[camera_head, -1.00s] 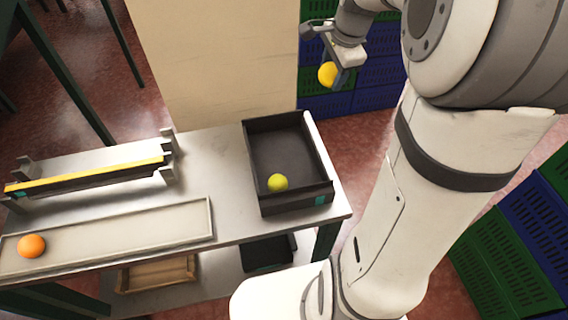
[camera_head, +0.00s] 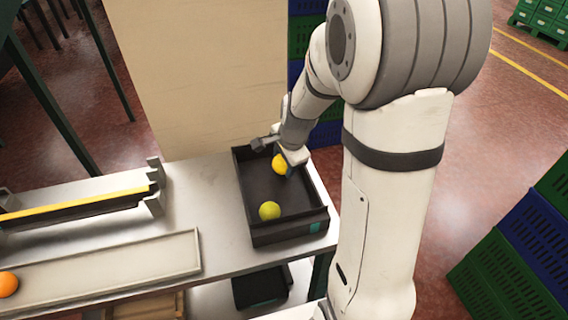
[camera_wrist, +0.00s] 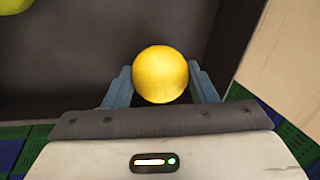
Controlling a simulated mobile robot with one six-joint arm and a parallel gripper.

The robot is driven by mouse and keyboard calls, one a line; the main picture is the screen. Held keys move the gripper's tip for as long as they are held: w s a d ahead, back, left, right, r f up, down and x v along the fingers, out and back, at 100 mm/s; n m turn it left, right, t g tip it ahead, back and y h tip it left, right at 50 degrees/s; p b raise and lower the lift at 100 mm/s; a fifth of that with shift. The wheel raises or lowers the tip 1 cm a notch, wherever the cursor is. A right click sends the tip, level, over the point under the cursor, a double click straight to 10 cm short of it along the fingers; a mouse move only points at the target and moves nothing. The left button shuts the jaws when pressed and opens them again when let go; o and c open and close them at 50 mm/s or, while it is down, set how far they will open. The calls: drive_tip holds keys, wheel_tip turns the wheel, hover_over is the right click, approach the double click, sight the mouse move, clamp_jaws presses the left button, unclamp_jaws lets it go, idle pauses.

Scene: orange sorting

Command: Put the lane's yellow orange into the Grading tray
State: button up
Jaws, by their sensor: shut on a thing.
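The yellow orange (camera_head: 280,163) is between the fingers of my gripper (camera_head: 283,166), at the far end of the dark tray (camera_head: 291,232). In the wrist view the yellow orange (camera_wrist: 160,74) sits between the two blue-grey fingertips of my gripper (camera_wrist: 161,85), which is shut on it. The tray's dark floor (camera_wrist: 95,60) shows beyond it. I cannot tell whether the orange touches the floor. A yellow-green fruit (camera_head: 270,210) lies in the near part of the same tray; part of it shows at the wrist view's top left corner (camera_wrist: 14,5).
The tray stands at the right end of a metal table (camera_head: 215,215). Left of it are a shallow pale lane (camera_head: 110,268) with an orange fruit (camera_head: 7,284) and a yellow-edged rail (camera_head: 75,204). Green and blue crates (camera_head: 505,265) stand at right. A beige panel (camera_head: 200,75) stands behind.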

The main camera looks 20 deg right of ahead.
drive_tip(key=shift+f, duration=0.45)
drive_tip(key=shift+f, duration=0.15)
drive_tip(key=o, duration=1)
drive_tip(key=a+v, duration=0.1)
drive_tip(key=v, duration=1)
drive_tip(key=s+a+r+n, duration=0.1)
drive_tip(key=s+r+n, duration=0.2)
drive_tip(key=s+n, duration=1.2)
drive_tip(key=shift+s+h, duration=0.4)
drive_tip(key=shift+s, duration=0.5)
